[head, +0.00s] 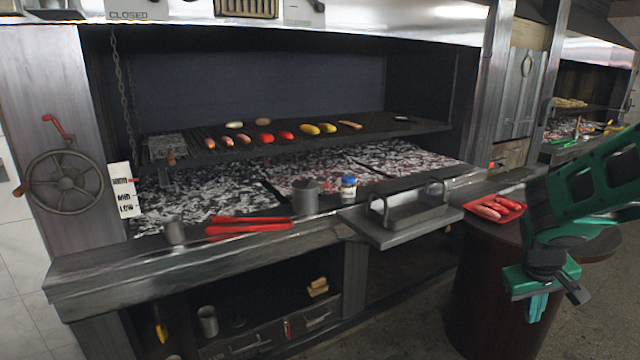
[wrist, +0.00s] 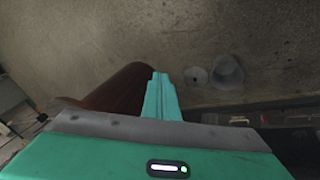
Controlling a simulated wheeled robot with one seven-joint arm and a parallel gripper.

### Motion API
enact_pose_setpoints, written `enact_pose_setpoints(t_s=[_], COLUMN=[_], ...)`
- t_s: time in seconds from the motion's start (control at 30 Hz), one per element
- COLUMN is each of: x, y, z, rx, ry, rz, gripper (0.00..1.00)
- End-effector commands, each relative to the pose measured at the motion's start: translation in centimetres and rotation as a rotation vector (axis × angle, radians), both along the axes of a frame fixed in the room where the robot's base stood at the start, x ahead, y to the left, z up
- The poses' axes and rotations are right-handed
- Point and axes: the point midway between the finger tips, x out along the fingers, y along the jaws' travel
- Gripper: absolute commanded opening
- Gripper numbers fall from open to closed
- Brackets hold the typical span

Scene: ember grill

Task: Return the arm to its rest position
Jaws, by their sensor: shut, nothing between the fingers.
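My arm, green and black, comes in from the right edge of the head view. My gripper (head: 537,304) hangs at its end, pointing down, in front of the dark round table (head: 492,290). Its fingers are shut with nothing between them. In the wrist view the closed fingers (wrist: 159,92) show as one pale green shape over the floor, beside the dark brown side of the round table (wrist: 110,95). The gripper is clear of the grill.
A red tray (head: 467,206) of sausages lies on the round table, left of my arm. The grill ledge (head: 170,262) bears red tongs (head: 250,227), metal cups and a small bottle (head: 348,187). Sausages and peppers lie on the grate (head: 425,126). The floor at the lower right is clear.

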Motion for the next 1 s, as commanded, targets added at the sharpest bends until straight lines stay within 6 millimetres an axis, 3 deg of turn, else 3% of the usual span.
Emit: enact_pose_setpoints(t_s=[0.3,0.5,0.7,1.0], x=[-12.5,-19.1,-22.4,-22.8], y=[1.3,3.4,4.8,5.0], z=[3.7,4.9,5.3,5.3], rx=[0.212,0.321,0.376,0.383], ry=[0.046,0.083,0.109,0.115], rz=[-0.290,-0.427,-0.494,-0.504], gripper=[0.00,0.00,0.00,0.00])
